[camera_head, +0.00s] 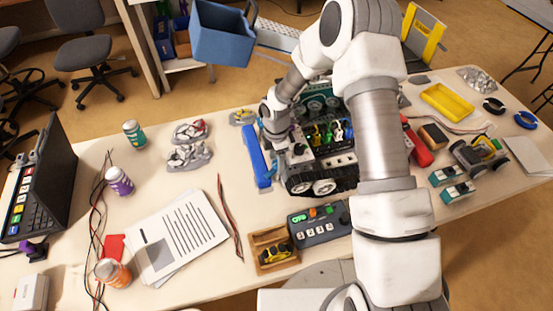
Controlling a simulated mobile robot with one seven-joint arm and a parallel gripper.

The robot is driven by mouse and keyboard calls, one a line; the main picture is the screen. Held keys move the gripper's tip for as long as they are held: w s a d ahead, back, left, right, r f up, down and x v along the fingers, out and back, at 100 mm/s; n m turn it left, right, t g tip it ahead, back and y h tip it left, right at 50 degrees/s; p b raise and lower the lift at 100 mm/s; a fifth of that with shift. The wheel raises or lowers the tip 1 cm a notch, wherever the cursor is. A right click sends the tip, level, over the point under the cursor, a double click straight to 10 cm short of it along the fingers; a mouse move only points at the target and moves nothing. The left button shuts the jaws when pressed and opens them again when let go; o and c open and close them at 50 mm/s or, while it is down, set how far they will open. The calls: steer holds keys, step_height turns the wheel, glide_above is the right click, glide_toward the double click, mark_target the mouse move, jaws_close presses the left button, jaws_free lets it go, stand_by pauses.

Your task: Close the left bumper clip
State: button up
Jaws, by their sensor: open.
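A tracked robot (322,178) with dark treads and white wheels stands in the middle of the table. Coloured parts and wires show on its top. A long blue bar (256,160), which looks like the bumper, lies along its left side. I cannot make out the left bumper clip; it is too small or hidden by my arm. My gripper (297,150) is low over the left end of the tracked robot, just right of the blue bar. It is open, but its fingertips are hard to see. I cannot tell whether it touches anything.
A control box (320,222) and a wooden tray (272,250) holding a yellow-black part stand in front. Papers (176,238) and jars (119,180) lie left. A red cylinder (416,142), yellow tray (447,102) and small wheeled vehicle (479,153) are right.

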jaws_close()
stand_by(0.4)
steer(key=shift+f+m+b, duration=0.15)
steer(key=shift+m+b, duration=0.15)
steer(key=shift+b, duration=0.15)
steer(key=shift+m+b, duration=0.8)
steer(key=shift+m, duration=0.1)
steer(key=shift+m+b, duration=1.1)
steer(key=shift+m, duration=0.6)
jaws_free()
